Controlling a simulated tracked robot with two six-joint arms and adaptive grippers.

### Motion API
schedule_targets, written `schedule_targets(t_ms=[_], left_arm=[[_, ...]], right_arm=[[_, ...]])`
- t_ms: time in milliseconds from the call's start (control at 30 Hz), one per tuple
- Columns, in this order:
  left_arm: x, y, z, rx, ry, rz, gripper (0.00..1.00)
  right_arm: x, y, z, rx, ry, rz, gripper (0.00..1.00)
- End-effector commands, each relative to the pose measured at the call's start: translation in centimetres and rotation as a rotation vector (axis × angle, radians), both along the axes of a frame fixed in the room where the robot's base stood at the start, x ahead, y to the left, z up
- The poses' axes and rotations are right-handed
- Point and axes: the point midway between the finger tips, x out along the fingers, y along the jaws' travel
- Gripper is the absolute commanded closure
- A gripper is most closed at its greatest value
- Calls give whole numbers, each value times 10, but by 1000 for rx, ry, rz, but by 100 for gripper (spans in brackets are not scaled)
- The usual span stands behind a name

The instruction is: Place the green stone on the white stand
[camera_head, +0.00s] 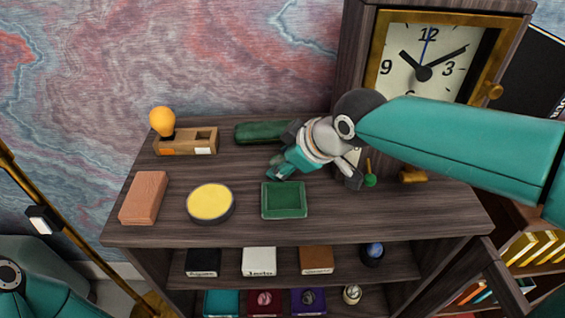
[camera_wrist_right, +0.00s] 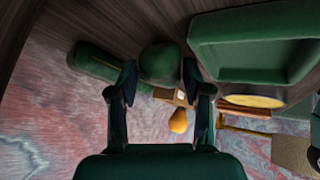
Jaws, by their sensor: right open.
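The green stone (camera_wrist_right: 162,62) is a smooth, rounded dark green lump on the dark wood top in the right wrist view. My right gripper (camera_wrist_right: 160,74) is open, with one finger on each side of the stone; I cannot tell whether they touch it. In the head view my right gripper (camera_head: 278,170) reaches down to the cabinet top behind the green tray, and it mostly hides the stone. A white block with a label (camera_head: 259,260) sits on the shelf below, between a black and a brown one; it looks like the white stand. My left gripper is out of view.
A green tray (camera_head: 285,212), yellow-topped round tin (camera_head: 210,202), brick (camera_head: 144,197), wooden holder with orange bulb (camera_head: 185,143) and green cylinder (camera_head: 262,132) share the cabinet top. A tall clock (camera_head: 424,72) stands at right. The black (camera_head: 203,262) and brown (camera_head: 316,259) blocks flank the white one.

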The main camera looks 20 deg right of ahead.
Motion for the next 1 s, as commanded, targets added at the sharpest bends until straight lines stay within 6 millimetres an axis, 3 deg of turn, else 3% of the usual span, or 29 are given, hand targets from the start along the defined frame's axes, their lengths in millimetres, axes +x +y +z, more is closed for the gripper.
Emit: schedule_targets(t_ms=[100, 400, 767, 1000], left_arm=[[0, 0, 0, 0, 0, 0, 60], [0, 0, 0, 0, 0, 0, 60], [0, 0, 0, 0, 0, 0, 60], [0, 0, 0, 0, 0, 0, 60]], right_arm=[[0, 0, 0, 0, 0, 0, 52], [0, 0, 1, 1, -1, 0, 100], [0, 0, 6, 1, -2, 0, 100], [0, 0, 31, 3, -6, 0, 100]])
